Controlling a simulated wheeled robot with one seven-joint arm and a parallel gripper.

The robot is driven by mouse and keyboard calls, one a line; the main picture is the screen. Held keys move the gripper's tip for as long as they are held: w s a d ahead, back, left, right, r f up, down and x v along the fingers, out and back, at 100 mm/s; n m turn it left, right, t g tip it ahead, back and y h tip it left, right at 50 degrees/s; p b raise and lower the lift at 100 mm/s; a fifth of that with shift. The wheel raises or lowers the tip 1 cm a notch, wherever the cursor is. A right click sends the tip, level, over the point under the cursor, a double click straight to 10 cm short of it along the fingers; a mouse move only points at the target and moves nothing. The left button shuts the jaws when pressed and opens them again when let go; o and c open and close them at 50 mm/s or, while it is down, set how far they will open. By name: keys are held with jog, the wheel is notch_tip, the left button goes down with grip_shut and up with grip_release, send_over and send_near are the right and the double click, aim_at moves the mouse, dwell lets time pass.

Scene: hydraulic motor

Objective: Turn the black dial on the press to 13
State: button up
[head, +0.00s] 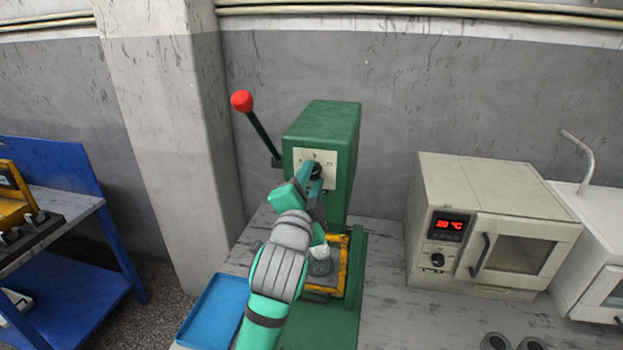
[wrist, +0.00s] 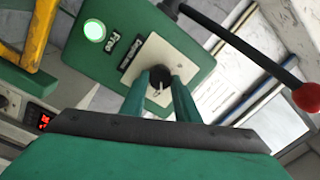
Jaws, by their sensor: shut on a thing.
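The green press (head: 325,125) stands on the bench, with a pale dial plate (head: 303,157) on its front. The black dial (wrist: 159,76) sits at the middle of that plate in the wrist view, with a light pointer mark on its face. In the head view the dial (head: 316,171) is partly covered by my gripper. My gripper (wrist: 161,84) has its two green fingers on either side of the dial and is shut on it. The numbers on the plate are too small to read surely, so the dial's setting cannot be told.
A lever with a red knob (head: 242,101) sticks out at the press's upper left. A yellow frame (head: 341,262) is low on the press. A blue tray (head: 213,310) lies at the front left. An oven (head: 490,225) reading 20 °C stands to the right.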

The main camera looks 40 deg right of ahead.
jog(key=shift+m, duration=0.9)
jog(key=o, duration=1)
jog(key=shift+o, duration=0.2)
jog(key=v, duration=1)
jog(key=shift+s+a, duration=0.25)
jog(key=shift+a, duration=0.1)
jog(key=shift+f, duration=0.15)
